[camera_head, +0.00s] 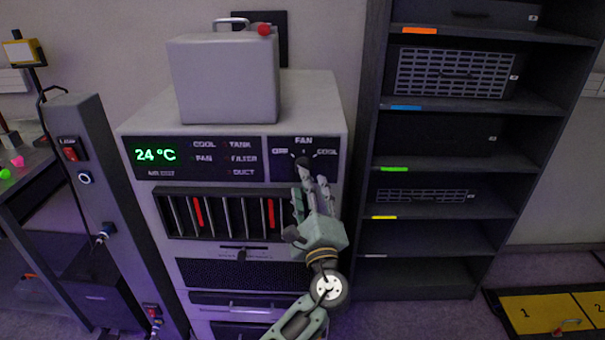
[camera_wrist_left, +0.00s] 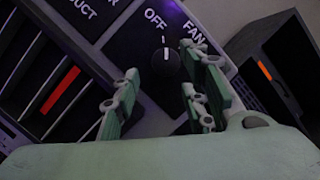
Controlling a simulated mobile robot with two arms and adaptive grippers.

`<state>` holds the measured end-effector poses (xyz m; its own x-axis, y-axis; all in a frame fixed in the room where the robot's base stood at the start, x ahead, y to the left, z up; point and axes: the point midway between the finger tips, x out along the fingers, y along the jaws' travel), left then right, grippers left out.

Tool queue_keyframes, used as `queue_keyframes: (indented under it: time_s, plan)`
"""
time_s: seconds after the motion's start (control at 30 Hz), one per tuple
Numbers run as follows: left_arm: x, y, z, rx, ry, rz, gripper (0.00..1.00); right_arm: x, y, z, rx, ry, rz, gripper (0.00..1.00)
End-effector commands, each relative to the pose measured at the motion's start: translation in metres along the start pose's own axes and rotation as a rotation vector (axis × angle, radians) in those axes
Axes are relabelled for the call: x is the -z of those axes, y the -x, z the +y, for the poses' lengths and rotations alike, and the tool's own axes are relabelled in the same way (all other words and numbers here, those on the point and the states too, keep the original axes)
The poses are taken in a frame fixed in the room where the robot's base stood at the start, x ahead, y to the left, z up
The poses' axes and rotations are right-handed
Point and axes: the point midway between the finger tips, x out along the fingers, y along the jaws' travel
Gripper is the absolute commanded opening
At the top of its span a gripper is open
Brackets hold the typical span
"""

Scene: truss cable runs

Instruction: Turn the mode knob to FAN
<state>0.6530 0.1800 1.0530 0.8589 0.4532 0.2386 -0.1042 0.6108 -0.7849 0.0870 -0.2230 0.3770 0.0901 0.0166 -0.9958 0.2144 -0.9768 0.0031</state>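The mode knob (camera_head: 303,161) is a dark round dial on the right of the machine's front panel, with OFF, FAN and COOL printed around it. In the left wrist view the knob (camera_wrist_left: 166,63) shows a white pointer mark aimed between OFF and FAN, nearer OFF. My left gripper (camera_head: 313,184) is just below and in front of the knob, partly covering it. In the left wrist view my left gripper (camera_wrist_left: 160,98) has its fingers spread and nothing between them. The knob lies beyond the fingertips; contact is not visible. My right gripper is out of view.
A grey case (camera_head: 225,80) stands on top of the machine. A green-lit display (camera_head: 155,155) reads 24 °C. Slots with red bars (camera_head: 235,214) lie below the panel. A dark shelf rack (camera_head: 445,165) stands on the right and a switch post (camera_head: 85,165) on the left.

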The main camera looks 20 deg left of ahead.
Motion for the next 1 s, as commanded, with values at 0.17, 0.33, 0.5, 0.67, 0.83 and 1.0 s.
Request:
queue_keyframes:
  time_s: [0.17,0.33,0.5,0.67,0.83,1.0]
  plan:
    - [-0.001,-0.029,-0.002,0.0,-0.001,0.0,0.4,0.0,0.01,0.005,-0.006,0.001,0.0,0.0]
    - [0.0,-0.043,0.0,-0.001,0.001,0.002,0.4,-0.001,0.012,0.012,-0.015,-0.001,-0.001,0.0]
    - [0.001,-0.045,0.001,-0.002,0.001,0.003,0.4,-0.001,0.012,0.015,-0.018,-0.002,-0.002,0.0]
    - [0.001,-0.045,0.001,-0.002,0.002,0.003,0.37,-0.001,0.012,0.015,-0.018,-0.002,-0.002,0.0]
    - [0.001,-0.045,0.001,-0.002,0.002,0.003,0.22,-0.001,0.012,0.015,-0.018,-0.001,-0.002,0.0]
    - [0.002,-0.045,0.003,-0.005,0.001,0.004,0.07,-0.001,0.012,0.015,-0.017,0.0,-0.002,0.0]
